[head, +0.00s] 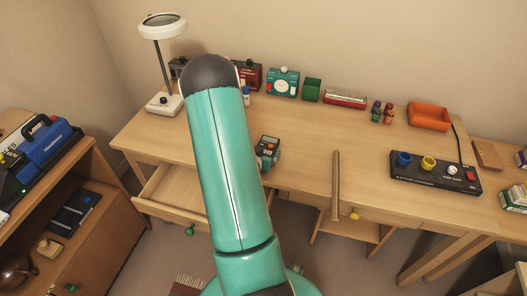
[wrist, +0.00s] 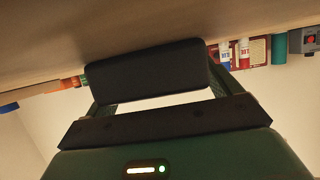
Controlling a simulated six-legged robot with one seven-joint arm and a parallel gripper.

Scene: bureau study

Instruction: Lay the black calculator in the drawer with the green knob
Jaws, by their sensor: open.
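The drawer with the green knob (head: 190,230) is pulled out at the left of the desk, and its visible floor (head: 170,196) looks bare. My teal arm hides its right part.
A yellow-knobbed drawer (head: 353,214) is at right. A shelf (head: 98,225) stands left. The desk's middle is mostly clear.

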